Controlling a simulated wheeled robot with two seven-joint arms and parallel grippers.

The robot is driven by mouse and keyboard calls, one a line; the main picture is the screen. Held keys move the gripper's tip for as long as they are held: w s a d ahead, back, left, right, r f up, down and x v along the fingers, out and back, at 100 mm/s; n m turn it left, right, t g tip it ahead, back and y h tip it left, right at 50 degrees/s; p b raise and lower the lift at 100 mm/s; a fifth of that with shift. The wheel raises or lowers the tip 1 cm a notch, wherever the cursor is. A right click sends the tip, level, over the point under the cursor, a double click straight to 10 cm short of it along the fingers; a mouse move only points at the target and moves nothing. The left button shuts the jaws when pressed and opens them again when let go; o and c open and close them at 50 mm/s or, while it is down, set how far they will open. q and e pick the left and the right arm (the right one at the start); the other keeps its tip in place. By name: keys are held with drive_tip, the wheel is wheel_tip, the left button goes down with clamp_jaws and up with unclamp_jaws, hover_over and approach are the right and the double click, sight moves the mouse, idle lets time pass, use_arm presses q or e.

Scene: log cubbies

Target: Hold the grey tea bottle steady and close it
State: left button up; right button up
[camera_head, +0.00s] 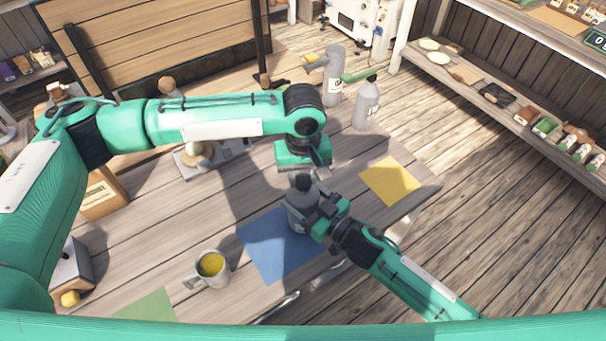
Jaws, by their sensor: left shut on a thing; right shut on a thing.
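The grey tea bottle (296,216) stands upright at the edge of a blue mat (262,248) on the wooden table. My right gripper (316,214) comes in from the lower right and is shut on the bottle's body. My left gripper (307,174) points down right over the bottle and is shut at its dark top (303,183), which looks like the cap. The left fingertips are partly hidden by the wrist, so I cannot tell how far the cap is seated.
A grey mug (217,281) with yellow contents stands front left. A yellow mat (389,180) lies to the right, a green mat (146,308) at front left. A cardboard box (104,199) is at the left.

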use_arm(q)
drive_tip(key=m, duration=0.6)
drive_tip(key=shift+m, duration=0.4)
drive_tip(key=m, duration=0.7)
drive_tip(key=shift+m, duration=0.3)
drive_tip(key=m, duration=0.4)
drive_tip(key=shift+m, duration=0.3)
drive_tip(key=m, duration=0.2)
drive_tip(key=shift+m, duration=0.4)
drive_tip(key=m, duration=0.7)
drive_tip(key=o, duration=1.1)
drive_tip(key=shift+o, duration=0.2)
